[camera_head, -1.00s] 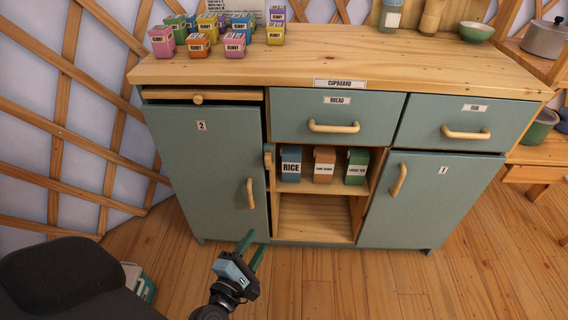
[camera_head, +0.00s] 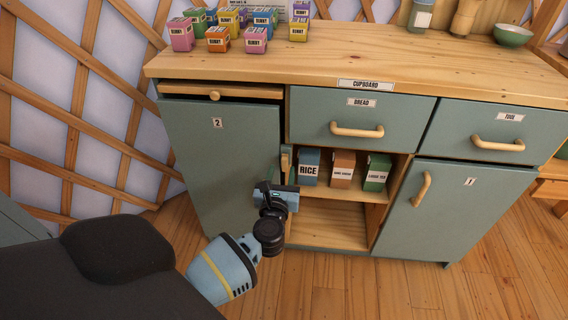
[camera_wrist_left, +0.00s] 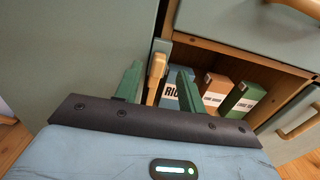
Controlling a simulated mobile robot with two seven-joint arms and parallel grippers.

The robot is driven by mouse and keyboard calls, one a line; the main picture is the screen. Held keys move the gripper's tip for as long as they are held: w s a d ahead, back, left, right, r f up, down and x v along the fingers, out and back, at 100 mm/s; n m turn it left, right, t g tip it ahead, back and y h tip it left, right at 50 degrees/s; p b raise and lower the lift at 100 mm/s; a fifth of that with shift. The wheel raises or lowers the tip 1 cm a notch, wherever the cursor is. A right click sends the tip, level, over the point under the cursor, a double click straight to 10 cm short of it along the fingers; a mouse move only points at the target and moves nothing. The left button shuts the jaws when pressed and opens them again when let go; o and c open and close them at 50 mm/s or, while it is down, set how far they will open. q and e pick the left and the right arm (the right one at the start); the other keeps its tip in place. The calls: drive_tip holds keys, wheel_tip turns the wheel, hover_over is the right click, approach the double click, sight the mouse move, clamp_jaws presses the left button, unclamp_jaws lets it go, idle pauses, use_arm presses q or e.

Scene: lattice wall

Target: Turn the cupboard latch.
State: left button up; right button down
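The cupboard latch (camera_head: 286,158) is a small wooden piece on the upright between door 2 (camera_head: 222,150) and the open shelves. In the left wrist view the latch (camera_wrist_left: 156,72) stands upright, its lower end between my two green fingers. My left gripper (camera_head: 282,176) is in front of it, fingers pointing at the cupboard. In the left wrist view the left gripper (camera_wrist_left: 157,84) is open, with a gap on each side of the latch; I cannot tell whether either finger touches it. My right gripper is out of view.
Rice box (camera_head: 309,168) and other boxes stand on the shelf just right of the latch. The bread drawer (camera_head: 360,120) with its protruding handle is above. Door 1 (camera_head: 455,210) is at the right. Several small boxes (camera_head: 228,38) stand on the worktop (camera_head: 330,62).

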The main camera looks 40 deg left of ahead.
sight(284, 161)
use_arm(q)
drive_tip(key=shift+b+x, duration=0.3)
drive_tip(key=shift+x, duration=1.95)
clamp_jaws()
